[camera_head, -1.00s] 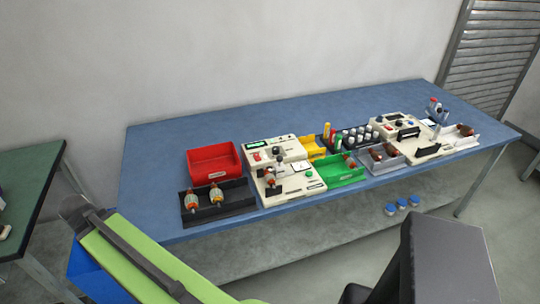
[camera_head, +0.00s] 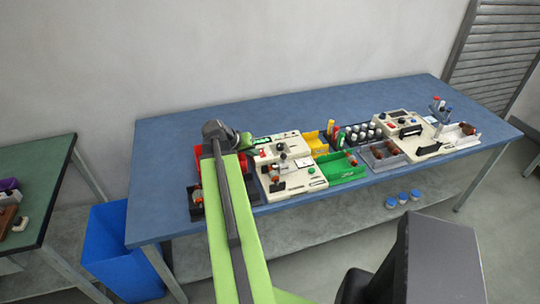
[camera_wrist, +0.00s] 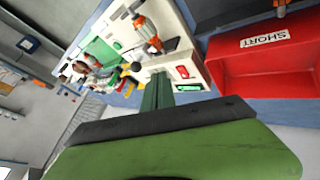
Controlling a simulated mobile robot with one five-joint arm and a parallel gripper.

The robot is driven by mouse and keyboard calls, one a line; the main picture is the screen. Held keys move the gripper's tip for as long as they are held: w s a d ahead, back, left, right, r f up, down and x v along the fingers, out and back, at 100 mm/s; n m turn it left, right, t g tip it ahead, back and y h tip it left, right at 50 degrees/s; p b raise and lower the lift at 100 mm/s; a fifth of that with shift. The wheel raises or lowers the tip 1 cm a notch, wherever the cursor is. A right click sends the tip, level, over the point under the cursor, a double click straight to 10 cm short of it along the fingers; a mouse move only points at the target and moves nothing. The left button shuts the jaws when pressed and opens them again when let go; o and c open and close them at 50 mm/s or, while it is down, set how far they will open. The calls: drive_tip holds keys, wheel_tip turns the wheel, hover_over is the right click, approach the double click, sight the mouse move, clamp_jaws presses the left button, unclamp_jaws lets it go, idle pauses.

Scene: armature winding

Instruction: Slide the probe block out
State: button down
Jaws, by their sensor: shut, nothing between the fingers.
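The tester's lower part, the test fixture (camera_head: 310,183), carries a copper-and-white armature (camera_wrist: 148,30). A dark block (camera_head: 279,187) stands beside the armature; it also shows in the wrist view (camera_wrist: 168,46). It looks like the probe block, but I cannot be sure. The fingers are apart from it.
The red bin (camera_wrist: 270,68) is labelled SHORT and is partly hidden by my arm in the head view. A green tray (camera_head: 345,174), yellow bin (camera_head: 316,142), grey tray (camera_head: 385,160) and second tester (camera_head: 398,122) stand to the right. The rear table surface (camera_head: 200,112) is clear.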

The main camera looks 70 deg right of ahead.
drive_tip(key=b, duration=0.8)
approach(283, 163)
drive_tip(key=w+f, duration=0.1)
drive_tip(key=w+d+f, duration=0.1)
drive_tip(key=f, duration=0.1)
drive_tip(key=w+d+f, duration=0.1)
drive_tip(key=w, duration=0.1)
drive_tip(key=shift+d+f, duration=0.1)
drive_tip(key=shift+f, duration=0.25)
drive_tip(key=shift+s+d+r+p, duration=0.25)
drive_tip(key=shift+s+r+p, duration=0.2)
drive_tip(key=shift+s, duration=0.1)
drive_tip(key=shift+s+d+r+p, duration=0.25)
drive_tip(key=shift+s+r+p, duration=0.2)
drive_tip(key=shift+s, duration=0.15)
drive_tip(key=shift+s+d, duration=0.25)
drive_tip(key=shift+s, duration=0.25)
